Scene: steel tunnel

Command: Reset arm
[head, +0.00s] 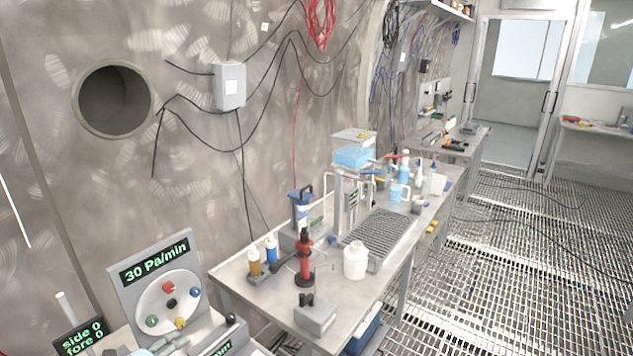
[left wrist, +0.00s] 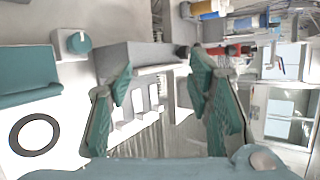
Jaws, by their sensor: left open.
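My left gripper (left wrist: 163,92) shows in the left wrist view, with its two teal-padded fingers spread apart. No object shows held between them. Behind the gap is a pale grey block-like shape and a bright slotted surface, which I cannot identify surely. In the head view I cannot make out either gripper clearly. My right gripper is in neither view.
A steel bench (head: 237,278) along the wall carries a red device (head: 305,262), a white jar (head: 355,262) and a ridged tray (head: 362,246). A panel reading "30 Pa/min" (head: 157,262) stands at lower left. The grated floor (head: 520,260) at right is mostly clear, with cables.

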